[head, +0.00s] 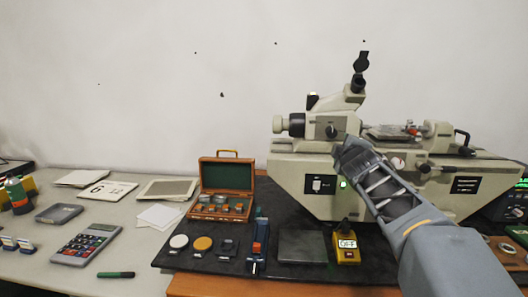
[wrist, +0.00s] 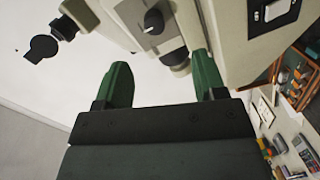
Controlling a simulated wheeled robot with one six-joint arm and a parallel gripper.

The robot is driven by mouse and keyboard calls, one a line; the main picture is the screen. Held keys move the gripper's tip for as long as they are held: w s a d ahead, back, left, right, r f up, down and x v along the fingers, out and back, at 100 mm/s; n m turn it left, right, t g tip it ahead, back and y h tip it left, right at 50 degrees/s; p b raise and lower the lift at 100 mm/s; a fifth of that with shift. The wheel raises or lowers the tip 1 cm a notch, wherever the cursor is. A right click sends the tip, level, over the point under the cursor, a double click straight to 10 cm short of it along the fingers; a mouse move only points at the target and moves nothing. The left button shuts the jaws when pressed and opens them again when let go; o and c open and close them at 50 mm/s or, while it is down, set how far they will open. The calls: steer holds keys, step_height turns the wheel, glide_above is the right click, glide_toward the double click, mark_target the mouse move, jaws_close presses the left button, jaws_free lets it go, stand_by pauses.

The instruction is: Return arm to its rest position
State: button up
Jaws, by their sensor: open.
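My gripper (wrist: 161,84) shows in the wrist view with its two green fingers spread apart and nothing between them. Behind the fingers is the beige measuring machine (wrist: 220,35) with a dark knob. In the head view my arm reaches up from the lower right, and its end is in front of the measuring machine (head: 300,180). The fingertips are hidden in the head view. I cannot tell whether they touch the machine.
On the black mat (head: 210,275) are an open wooden case (head: 227,176), a yellow box reading OFF (head: 347,246) and a grey plate (head: 302,246). A calculator (head: 86,244), green marker (head: 116,275) and papers (head: 158,216) lie to the left. The wall behind is bare.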

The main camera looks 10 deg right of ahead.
steer(key=s+f+m+g+p, duration=0.1)
steer(key=s+f+m+g, duration=0.3)
steer(key=f, duration=0.3)
steer(key=s+f+m+g+p, duration=0.1)
steer(key=s+f+m+g, duration=0.25)
steer(key=f, duration=0.35)
steer(key=s+a+f+m+g+y+p, duration=0.2)
steer(key=s+a, duration=0.4)
steer(key=s, duration=0.3)
steer(key=s+a+f+m+g+y+p, duration=0.2)
steer(key=s+a+p, duration=0.3)
steer(key=s, duration=0.4)
steer(key=shift+a+f+g, duration=0.3)
steer(key=shift+a+g, duration=0.35)
steer(key=shift+a, duration=0.05)
steer(key=shift+s, duration=0.1)
